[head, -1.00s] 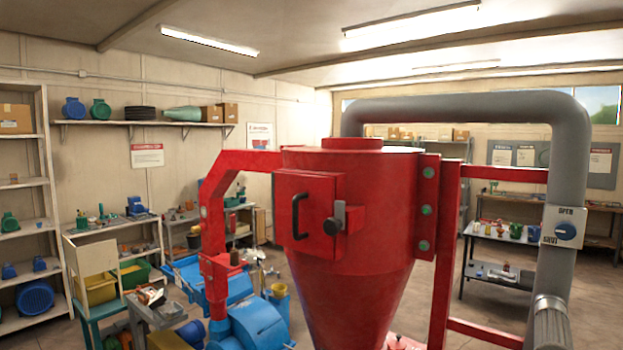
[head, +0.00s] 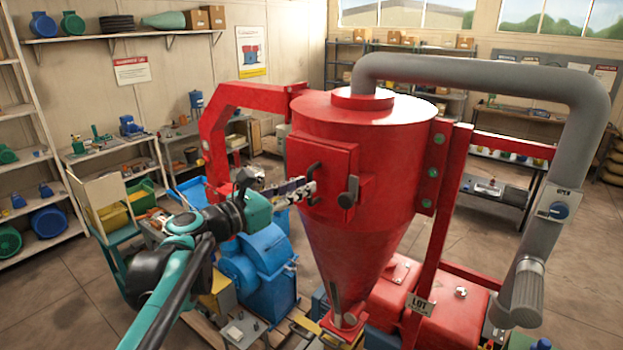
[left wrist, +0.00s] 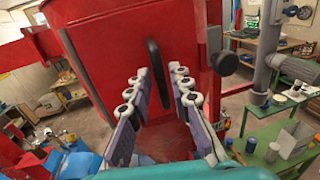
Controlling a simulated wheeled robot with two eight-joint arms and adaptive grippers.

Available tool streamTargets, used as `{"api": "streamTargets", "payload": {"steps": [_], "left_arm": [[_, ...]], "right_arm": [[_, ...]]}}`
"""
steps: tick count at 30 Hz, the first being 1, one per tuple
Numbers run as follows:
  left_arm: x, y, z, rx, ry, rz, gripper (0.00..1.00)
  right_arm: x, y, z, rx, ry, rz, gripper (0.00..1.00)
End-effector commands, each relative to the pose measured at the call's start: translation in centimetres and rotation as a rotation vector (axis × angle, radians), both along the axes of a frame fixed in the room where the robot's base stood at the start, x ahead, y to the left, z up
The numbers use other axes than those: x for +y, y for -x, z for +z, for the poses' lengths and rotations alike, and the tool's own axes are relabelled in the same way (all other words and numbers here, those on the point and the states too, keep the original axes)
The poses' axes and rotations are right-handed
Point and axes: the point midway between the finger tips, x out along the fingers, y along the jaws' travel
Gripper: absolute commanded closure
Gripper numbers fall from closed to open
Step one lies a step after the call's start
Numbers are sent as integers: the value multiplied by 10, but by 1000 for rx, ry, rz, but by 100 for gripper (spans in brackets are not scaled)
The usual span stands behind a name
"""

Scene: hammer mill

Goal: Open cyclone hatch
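The red cyclone (head: 360,225) stands in the middle of the head view. Its square hatch (head: 330,152) is flush against the body and looks closed. A dark upright handle (head: 315,168) is on the hatch's left side, partly hidden by my gripper. A dark latch knob (head: 347,199) sits at the right edge. My left gripper (head: 308,190) is open at the handle. In the left wrist view, the handle (left wrist: 157,68) appears between the two spread fingers (left wrist: 158,80), with gaps on both sides. The latch knob (left wrist: 225,63) is to the right. My right gripper is not in view.
A red bracket (head: 217,125) runs left of the cyclone, and a blue mill (head: 262,262) stands below my left arm. Shelves line the left wall.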

Motion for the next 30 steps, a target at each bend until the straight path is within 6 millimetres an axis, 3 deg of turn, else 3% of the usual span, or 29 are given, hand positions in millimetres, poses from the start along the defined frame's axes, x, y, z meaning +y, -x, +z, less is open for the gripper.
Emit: {"api": "streamTargets", "payload": {"steps": [6,16,19,30], "left_arm": [[-20,-18,1,-1,-2,-1,80],[-23,-21,0,-2,-3,1,80],[-23,-21,0,-2,-3,1,100],[-22,-21,0,-2,-3,-4,100]], "right_arm": [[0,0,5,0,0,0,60],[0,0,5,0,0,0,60],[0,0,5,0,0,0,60],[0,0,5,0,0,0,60]]}}
